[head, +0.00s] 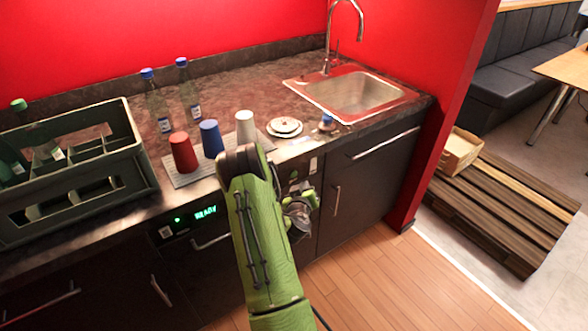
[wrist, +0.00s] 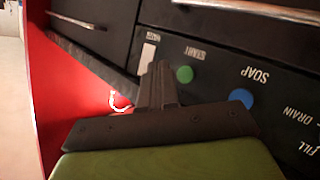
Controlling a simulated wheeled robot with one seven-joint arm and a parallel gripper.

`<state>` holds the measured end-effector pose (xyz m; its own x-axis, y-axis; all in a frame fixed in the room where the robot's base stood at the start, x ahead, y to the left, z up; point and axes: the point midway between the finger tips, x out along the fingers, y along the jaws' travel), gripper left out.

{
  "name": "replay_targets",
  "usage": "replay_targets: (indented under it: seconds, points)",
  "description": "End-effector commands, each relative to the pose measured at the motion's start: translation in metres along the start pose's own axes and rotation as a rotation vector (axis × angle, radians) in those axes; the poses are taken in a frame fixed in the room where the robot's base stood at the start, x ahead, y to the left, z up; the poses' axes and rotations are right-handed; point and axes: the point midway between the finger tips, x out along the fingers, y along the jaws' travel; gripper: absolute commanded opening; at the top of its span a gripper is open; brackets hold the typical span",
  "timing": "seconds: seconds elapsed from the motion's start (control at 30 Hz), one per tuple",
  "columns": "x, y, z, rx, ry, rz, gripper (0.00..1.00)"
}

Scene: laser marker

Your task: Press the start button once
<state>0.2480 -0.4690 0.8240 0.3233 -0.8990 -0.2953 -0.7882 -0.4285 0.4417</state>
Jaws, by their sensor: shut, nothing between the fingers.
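The start button is a round green button (wrist: 184,74) on a black panel, with its START label beside it, in the wrist view. My gripper (wrist: 161,68) is shut and empty, its fingertips just left of the green button in that picture. I cannot tell whether they touch the panel. In the head view I cannot make out the start button, and my green arm covers part of the counter front. A green READY display (head: 205,212) glows on the front left of my arm.
A blue button (wrist: 240,97) labelled SOAP sits near the green one, with DRAIN and FILL labels beyond. A white switch (wrist: 148,54) is on the other side. Cups, bottles, a crate (head: 130,115) and a sink (head: 360,95) are on the counter above.

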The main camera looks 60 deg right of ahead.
Motion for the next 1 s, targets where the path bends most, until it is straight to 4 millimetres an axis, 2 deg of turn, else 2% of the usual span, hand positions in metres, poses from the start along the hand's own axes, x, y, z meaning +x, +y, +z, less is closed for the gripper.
replay_targets:
  seconds: [0.1, 0.3, 1.0]
  points:
    - [0.010, -0.006, -0.011, 0.000, 0.002, 0.000, 0.00]
    - [0.019, -0.014, -0.015, 0.000, 0.001, -0.001, 0.00]
    - [0.019, -0.014, -0.014, 0.000, 0.000, 0.000, 0.00]
